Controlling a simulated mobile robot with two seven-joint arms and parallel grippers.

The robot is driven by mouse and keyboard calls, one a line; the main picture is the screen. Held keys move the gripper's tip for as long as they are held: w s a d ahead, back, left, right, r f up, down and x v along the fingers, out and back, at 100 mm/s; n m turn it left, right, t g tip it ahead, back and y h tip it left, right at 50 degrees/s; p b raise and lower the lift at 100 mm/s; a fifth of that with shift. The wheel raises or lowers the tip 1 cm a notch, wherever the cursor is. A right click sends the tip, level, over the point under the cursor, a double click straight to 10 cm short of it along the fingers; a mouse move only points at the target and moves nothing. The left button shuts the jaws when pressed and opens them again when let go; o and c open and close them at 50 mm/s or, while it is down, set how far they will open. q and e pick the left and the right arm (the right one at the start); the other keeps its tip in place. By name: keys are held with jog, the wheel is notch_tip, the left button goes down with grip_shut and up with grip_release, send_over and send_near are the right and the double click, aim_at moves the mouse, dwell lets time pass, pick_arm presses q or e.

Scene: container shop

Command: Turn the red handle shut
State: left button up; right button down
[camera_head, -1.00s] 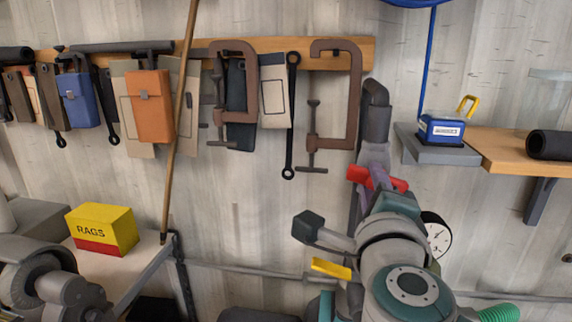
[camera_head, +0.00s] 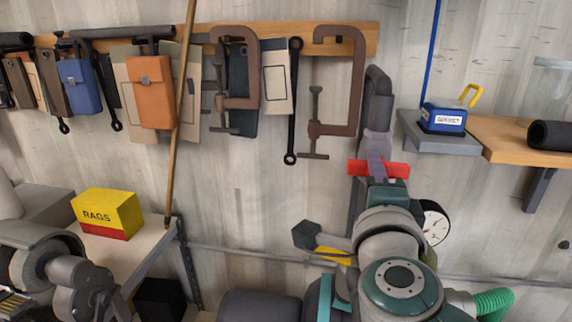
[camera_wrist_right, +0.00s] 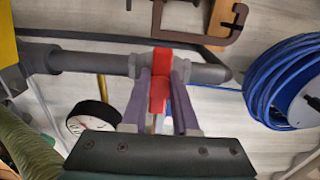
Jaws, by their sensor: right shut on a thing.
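The red handle (camera_head: 397,170) sits on a grey upright pipe (camera_head: 378,112) on the wall, right of the clamps. In the head view it lies about level, across the pipe. My right gripper (camera_head: 376,166) is at its middle, with red showing on both sides. In the right wrist view the handle (camera_wrist_right: 160,64) stands between the two purple-grey fingers (camera_wrist_right: 160,100), which are shut on it. The pipe (camera_wrist_right: 80,60) runs crosswise behind it there. Only links of my left arm show at lower left; its gripper is out of view.
A dial gauge (camera_head: 434,221) is right of my right forearm, and a yellow part (camera_head: 336,256) is left of it. C-clamps (camera_head: 355,90) hang left of the pipe. A shelf (camera_head: 500,143) with a blue box (camera_head: 443,117) is at right. A yellow rags box (camera_head: 110,212) stands at left.

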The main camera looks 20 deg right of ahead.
jog(key=c, duration=0.7)
grip_release()
jog(key=p+v, duration=0.1)
jog(key=v, duration=0.9)
jog(key=shift+p, duration=0.3)
jog(key=w+a+r+n+t+y, duration=0.2)
jog(key=a+r+n+t+y, duration=0.1)
jog(key=a+n+y, duration=0.75)
jog(key=s+a+f+n+g+y, duration=0.25)
jog(key=s+n+g+y, duration=0.2)
jog(key=n, duration=0.45)
jog(key=s+d+f+n+g+h, duration=0.1)
jog(key=s+d+f+n+g, duration=0.1)
jog(key=s, duration=0.3)
jog(key=s+d+f+n+g+h, duration=0.2)
jog(key=s+d+g, duration=0.2)
jog(key=s, duration=0.1)
jog(key=s+d+f+n+g+h, duration=0.2)
jog(key=s+d+f+g, duration=0.1)
jog(key=s+g, duration=0.1)
jog(key=shift+s+d+n, duration=0.35)
jog(key=shift+s, duration=0.15)
